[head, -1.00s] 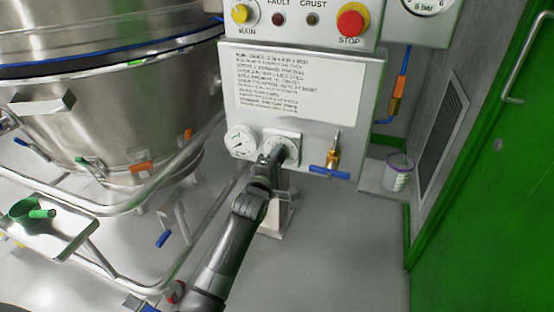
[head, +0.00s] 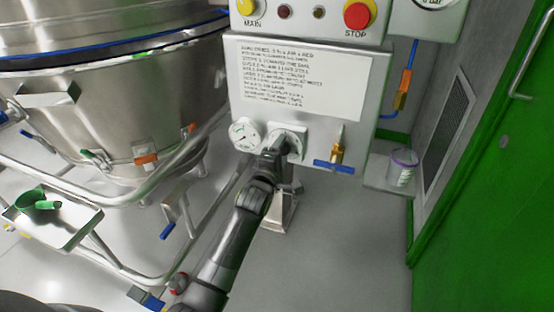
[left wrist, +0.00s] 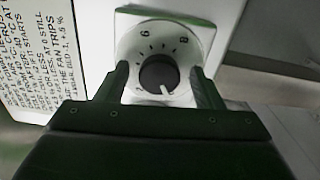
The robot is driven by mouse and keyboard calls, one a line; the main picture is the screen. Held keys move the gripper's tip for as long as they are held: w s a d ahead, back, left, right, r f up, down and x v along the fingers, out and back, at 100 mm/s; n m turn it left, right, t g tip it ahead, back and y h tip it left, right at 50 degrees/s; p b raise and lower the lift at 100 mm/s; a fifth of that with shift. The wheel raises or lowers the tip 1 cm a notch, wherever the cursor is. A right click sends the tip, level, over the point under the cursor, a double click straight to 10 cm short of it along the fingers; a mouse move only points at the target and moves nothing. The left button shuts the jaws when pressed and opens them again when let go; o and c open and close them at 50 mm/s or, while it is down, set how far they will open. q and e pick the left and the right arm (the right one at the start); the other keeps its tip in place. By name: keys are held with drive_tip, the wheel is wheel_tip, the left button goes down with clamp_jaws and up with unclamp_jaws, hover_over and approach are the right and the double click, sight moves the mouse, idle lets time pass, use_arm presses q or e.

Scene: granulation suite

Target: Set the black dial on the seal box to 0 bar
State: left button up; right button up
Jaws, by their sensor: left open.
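The seal box (head: 232,92) is a pale grey panel with a printed instruction sheet. The black dial (left wrist: 158,74) sits on a round white numbered scale (left wrist: 127,46), with 6 and 8 readable. Its white mark points down and slightly right in the left wrist view; the number there is not readable. My left gripper (left wrist: 160,78) is open, with one finger on each side of the dial and visible gaps. In the head view, my left gripper (head: 275,155) is in front of the dial's plate (head: 296,135) and largely hides the dial. My right gripper is not in view.
A pressure gauge (head: 244,135) is just left of the dial. A brass valve with a blue handle (head: 334,166) is to its right. A red stop button (head: 358,14) is above. A steel vessel (head: 120,110) and rails stand left; a green door (head: 490,190) is right.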

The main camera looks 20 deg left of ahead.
use_arm(q)
drive_tip(key=s+p, duration=0.2)
drive_tip(key=s, duration=1.5)
drive_tip(key=shift+s+a, duration=0.2)
drive_tip(key=shift+a, duration=0.1)
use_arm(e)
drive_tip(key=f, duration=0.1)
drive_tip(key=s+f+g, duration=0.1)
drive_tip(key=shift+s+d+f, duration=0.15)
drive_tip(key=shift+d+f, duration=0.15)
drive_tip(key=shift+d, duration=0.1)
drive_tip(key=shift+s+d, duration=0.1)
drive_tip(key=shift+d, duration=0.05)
